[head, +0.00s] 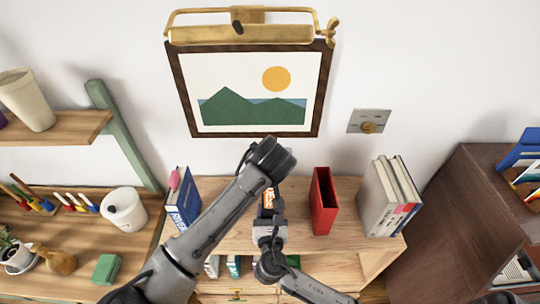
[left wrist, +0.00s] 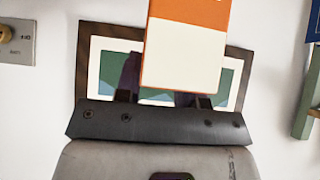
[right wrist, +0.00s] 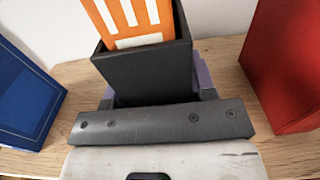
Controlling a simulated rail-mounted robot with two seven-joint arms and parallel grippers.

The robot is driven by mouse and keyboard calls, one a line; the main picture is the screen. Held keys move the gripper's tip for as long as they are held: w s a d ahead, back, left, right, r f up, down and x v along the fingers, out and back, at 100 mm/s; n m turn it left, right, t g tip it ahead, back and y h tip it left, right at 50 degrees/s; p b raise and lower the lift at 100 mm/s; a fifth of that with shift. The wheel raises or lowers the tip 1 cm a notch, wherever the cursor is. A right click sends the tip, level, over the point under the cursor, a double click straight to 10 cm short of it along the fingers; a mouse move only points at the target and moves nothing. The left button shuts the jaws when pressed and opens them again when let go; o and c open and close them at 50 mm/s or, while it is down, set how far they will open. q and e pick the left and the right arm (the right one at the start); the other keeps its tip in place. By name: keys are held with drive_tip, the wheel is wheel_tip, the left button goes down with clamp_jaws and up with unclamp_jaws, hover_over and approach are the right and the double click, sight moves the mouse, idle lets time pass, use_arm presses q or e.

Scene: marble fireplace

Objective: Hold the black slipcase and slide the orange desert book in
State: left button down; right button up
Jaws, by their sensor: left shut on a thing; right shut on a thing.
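The orange book (head: 268,197) shows its orange spine with white lettering in the head view, partly covered by my left arm. In the right wrist view the book (right wrist: 135,22) stands in the open top of the black slipcase (right wrist: 148,75), its upper part sticking out. How deep it sits is hidden. My right gripper (right wrist: 155,88) is shut on the slipcase, with a finger on each side. My left gripper (left wrist: 160,98) is shut on the book, whose orange and cream face (left wrist: 183,50) shows in the left wrist view. The left fingertips are hidden in the head view.
A red slipcase (head: 323,202) stands close on the right, with grey-white books (head: 385,198) beyond it. A blue book (head: 182,205) stands on the left. All are on the wooden shelf top (head: 345,240). A framed picture (head: 250,90) hangs on the wall behind.

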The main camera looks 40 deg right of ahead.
use_arm(q)
drive_tip(key=shift+f, duration=2.25)
drive_tip(key=shift+r, duration=0.15)
wheel_tip(320, 180, up, 12)
drive_tip(key=shift+r, duration=0.15)
idle(2.8)
drive_tip(key=shift+f, duration=0.45)
idle(1.7)
